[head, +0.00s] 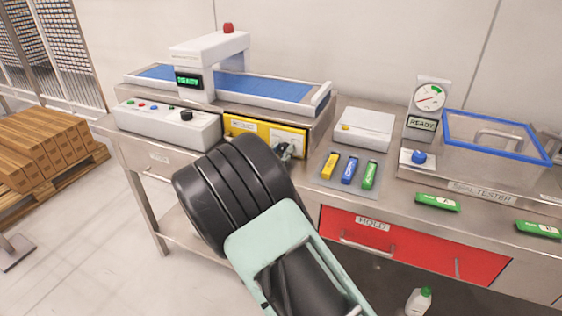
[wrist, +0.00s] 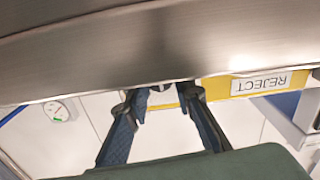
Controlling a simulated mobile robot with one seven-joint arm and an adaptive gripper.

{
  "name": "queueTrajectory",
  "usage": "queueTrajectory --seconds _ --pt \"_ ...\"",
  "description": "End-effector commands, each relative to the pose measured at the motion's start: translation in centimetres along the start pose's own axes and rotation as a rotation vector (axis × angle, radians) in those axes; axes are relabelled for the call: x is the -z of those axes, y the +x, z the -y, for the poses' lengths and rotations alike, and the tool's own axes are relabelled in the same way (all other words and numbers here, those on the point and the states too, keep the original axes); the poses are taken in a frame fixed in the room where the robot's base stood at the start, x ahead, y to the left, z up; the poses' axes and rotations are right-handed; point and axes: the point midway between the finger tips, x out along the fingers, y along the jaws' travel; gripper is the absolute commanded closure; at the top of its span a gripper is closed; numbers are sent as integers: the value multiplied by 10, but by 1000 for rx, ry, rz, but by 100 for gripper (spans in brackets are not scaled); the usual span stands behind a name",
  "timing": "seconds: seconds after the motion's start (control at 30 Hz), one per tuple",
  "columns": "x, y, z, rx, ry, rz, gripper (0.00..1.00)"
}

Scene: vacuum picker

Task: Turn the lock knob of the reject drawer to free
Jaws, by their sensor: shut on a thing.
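The reject drawer (head: 243,126) is a yellow front under the blue conveyor in the head view. In the wrist view its yellow front (wrist: 216,88) appears upside down with a white REJECT label (wrist: 261,83). My gripper (head: 288,151) reaches the right end of this front, and my arm covers part of the area. In the wrist view my gripper (wrist: 162,97) has its two dark fingers on either side of a small grey lock knob (wrist: 160,88), shut on it. The fingertips and a metal edge hide most of the knob, so its turn angle cannot be read.
The conveyor (head: 264,88) stands above the drawer, with a button box (head: 168,123) to the left. Yellow, blue and green packs lie on a grey mat (head: 333,177) to the right. A red HOLD drawer (head: 413,246) is below the bench edge. A bottle (head: 418,302) stands lower right.

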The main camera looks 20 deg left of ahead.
Motion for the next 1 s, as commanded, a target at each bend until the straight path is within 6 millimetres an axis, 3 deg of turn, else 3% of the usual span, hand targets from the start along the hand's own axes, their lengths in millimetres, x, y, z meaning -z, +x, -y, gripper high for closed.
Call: queueTrajectory --seconds 0.6,1.0 --pt "-6 1 -1 -1 580 -1 100" --pt "-4 0 -1 0 830 1 100"
